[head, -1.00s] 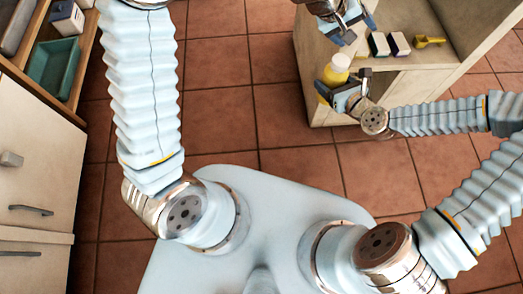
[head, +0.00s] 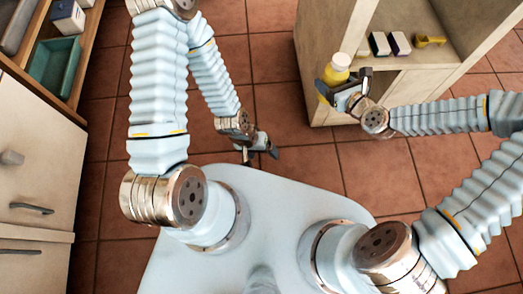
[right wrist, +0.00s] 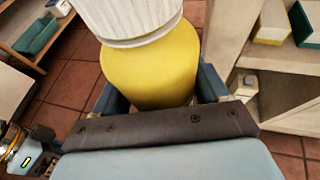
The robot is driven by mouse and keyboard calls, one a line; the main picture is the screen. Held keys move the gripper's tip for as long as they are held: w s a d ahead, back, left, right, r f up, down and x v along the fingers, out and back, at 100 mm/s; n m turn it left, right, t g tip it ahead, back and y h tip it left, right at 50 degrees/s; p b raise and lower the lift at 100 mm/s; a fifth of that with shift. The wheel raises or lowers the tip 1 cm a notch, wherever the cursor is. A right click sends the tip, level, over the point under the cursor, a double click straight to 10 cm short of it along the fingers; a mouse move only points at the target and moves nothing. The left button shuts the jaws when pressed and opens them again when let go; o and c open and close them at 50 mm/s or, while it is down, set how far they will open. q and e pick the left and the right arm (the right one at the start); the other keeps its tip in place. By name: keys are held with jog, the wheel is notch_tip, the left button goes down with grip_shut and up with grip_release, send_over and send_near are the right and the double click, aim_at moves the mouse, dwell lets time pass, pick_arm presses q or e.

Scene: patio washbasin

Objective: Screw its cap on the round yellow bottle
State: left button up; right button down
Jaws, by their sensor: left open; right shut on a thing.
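The round yellow bottle (head: 335,76) is upright in my right gripper (head: 345,84), in front of the wooden shelf unit. In the right wrist view the yellow bottle body (right wrist: 150,68) stands between the blue fingers. A ribbed white cap (right wrist: 130,22) sits on top of the bottle, and it also shows in the head view (head: 341,60). Its top edge is cut off in the wrist view, and I cannot tell how tight it is. My left gripper (head: 262,152) is open and empty, well to the left of the bottle and lower in the picture, above the floor near my base.
A left shelf holds a green tray (head: 54,66) and a white box (head: 67,17). Tiled floor lies open between.

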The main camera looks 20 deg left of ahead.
jog(key=shift+r, duration=0.1)
jog(key=w+d+r+m+t+h, duration=0.1)
jog(key=d+m+h, duration=0.3)
jog(key=d, duration=0.4)
jog(key=w+d+r+m+t+h, duration=0.1)
jog(key=d+m+t+h, duration=0.1)
jog(key=d+m+h, duration=0.2)
jog(key=d, duration=0.3)
jog(key=shift+d+h, duration=0.4)
